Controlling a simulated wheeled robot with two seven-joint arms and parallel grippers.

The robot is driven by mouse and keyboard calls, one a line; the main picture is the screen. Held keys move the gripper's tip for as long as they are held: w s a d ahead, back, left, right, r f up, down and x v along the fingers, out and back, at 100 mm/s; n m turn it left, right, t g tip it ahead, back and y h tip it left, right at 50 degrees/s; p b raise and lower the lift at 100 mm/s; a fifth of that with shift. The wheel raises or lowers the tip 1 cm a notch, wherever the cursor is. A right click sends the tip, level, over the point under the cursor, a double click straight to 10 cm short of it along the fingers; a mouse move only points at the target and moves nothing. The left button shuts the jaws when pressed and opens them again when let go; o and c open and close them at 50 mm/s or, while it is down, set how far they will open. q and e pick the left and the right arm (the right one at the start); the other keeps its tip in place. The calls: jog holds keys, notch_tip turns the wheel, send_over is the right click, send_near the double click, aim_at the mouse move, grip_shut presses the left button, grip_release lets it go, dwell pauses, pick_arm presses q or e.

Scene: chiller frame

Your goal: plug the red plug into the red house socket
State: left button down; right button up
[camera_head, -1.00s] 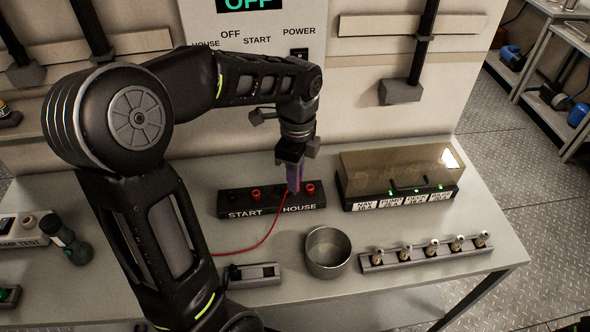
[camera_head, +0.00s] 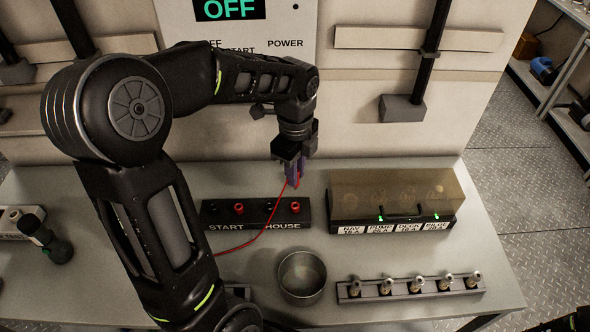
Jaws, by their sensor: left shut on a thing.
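The socket strip (camera_head: 255,225) lies on the bench with START and HOUSE labels. It has a red socket at START (camera_head: 239,208) and a red house socket (camera_head: 295,207) near its right end, with dark sockets beside them. My left gripper (camera_head: 293,178) points down, shut on the red plug, in the picture just above the red house socket and apart from it. The fingers hide most of the plug. Its red wire (camera_head: 262,236) hangs down across the strip and runs left behind my arm. My right gripper is not in view.
A smoky-covered box (camera_head: 392,192) with green lights stands right of the strip. A metal cup (camera_head: 302,278) and a rack (camera_head: 410,290) with several upright metal pieces stand in front. The control panel (camera_head: 240,30) reading OFF is behind.

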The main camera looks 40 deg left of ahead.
pick_arm(q)
jog(key=shift+f, duration=1.35)
jog(key=shift+f+b, duration=1.35)
jog(key=shift+f, duration=0.05)
jog(key=shift+f+b, duration=0.75)
jog(key=shift+f, duration=0.4)
jog(key=shift+s+f+b, duration=0.1)
jog(key=shift+f+b, duration=0.45)
jog(key=shift+f, duration=0.05)
jog(key=shift+r, duration=0.15)
jog(key=shift+r+p, duration=0.45)
jog(key=shift+p, duration=0.1)
jog(key=shift+r+p, duration=0.25)
jog(key=shift+p, duration=0.1)
dwell(1.1)
